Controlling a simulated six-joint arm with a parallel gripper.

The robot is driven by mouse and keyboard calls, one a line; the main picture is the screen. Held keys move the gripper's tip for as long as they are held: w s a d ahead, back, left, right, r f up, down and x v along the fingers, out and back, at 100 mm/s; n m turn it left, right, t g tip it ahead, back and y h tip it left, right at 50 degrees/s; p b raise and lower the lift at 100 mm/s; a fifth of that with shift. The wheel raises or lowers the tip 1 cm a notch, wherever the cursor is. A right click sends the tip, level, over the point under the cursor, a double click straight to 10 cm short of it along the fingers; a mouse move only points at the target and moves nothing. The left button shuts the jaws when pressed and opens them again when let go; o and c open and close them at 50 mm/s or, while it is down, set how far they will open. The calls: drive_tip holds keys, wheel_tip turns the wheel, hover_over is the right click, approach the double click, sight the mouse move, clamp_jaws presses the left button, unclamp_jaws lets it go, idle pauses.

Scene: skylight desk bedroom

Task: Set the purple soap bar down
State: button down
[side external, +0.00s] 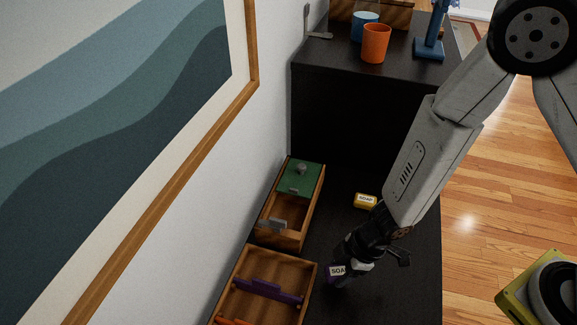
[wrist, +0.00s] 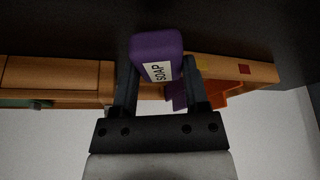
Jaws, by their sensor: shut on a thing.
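The purple soap bar (wrist: 157,50) with a white "SOAP" label is between the fingers of my gripper (wrist: 160,80) in the wrist view. In the side view, the soap bar (side external: 338,271) shows partly at the tip of my gripper (side external: 345,268), over the black desk to the right of the front wooden box. My gripper is shut on it. I cannot tell whether the bar touches the desk. A yellow soap bar (side external: 366,200) with a "SOAP" label lies on the desk farther back.
The front wooden box (side external: 311,290) holds a purple piece (side external: 270,290) and an orange piece (side external: 235,321). Behind it is a wooden box (side external: 321,199) with a green lid (side external: 302,177). Orange (side external: 376,44) and blue (side external: 364,26) cups stand on the raised black surface. Bare desk (side external: 400,295) lies right of my gripper.

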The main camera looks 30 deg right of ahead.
wheel_tip(320, 180, up, 14)
drive_tip(key=shift+r, duration=0.2)
idle(1.2)
idle(0.7)
drive_tip(key=w+d+f+m+t, duration=0.1)
drive_tip(key=w+d+f+m, duration=0.2)
drive_tip(key=w, duration=0.4)
drive_tip(key=shift+d+f+m+t+h, duration=0.2)
drive_tip(key=shift+f+m+t+h, duration=0.15)
drive_tip(key=shift+f+m, duration=0.35)
drive_tip(key=shift+w+r, duration=0.1)
drive_tip(key=shift+r, duration=0.05)
drive_tip(key=w+a+f, duration=0.1)
drive_tip(key=w, duration=0.1)
drive_tip(key=w+a+f, duration=0.1)
drive_tip(key=w, duration=0.2)
drive_tip(key=w+a+f, duration=0.1)
drive_tip(key=w+f, duration=0.1)
drive_tip(key=w, duration=0.1)
drive_tip(key=shift+a, duration=0.1)
hover_over(290, 220)
drive_tip(key=s, duration=0.1)
drive_tip(key=f, duration=0.4)
drive_tip(key=shift+d, duration=0.3)
drive_tip(key=shift+w+a+f, duration=0.25)
drive_tip(key=shift+w+f, duration=0.25)
drive_tip(key=shift+f, duration=0.15)
